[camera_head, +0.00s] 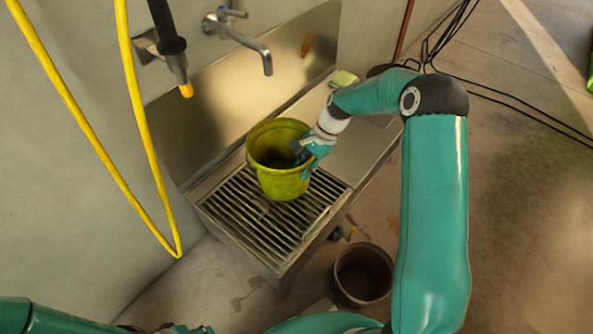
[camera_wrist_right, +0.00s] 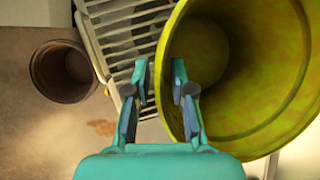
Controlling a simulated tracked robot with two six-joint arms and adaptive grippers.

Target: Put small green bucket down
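The small green bucket (camera_head: 283,183), yellow-green and open at the top, stands upright on the slatted metal grate (camera_head: 232,213) of the sink bench. In the right wrist view the bucket (camera_wrist_right: 262,140) fills the right side, its mouth facing the camera. My right gripper (camera_head: 306,153) is at the bucket's right rim. In the wrist view its fingers (camera_wrist_right: 162,80) are apart, one inside the bucket and one outside, with a gap beside the rim. What seems to be my left gripper (camera_head: 180,329) is cut off at the bottom edge; its fingers cannot be made out.
A tap (camera_head: 250,42) and a hose nozzle (camera_head: 183,80) are on the wall above the bench. A yellow hose (camera_head: 139,108) hangs at the left. A brown bucket (camera_head: 362,275) stands on the floor by the bench. A small greenish item (camera_head: 344,78) lies at the bench's far end.

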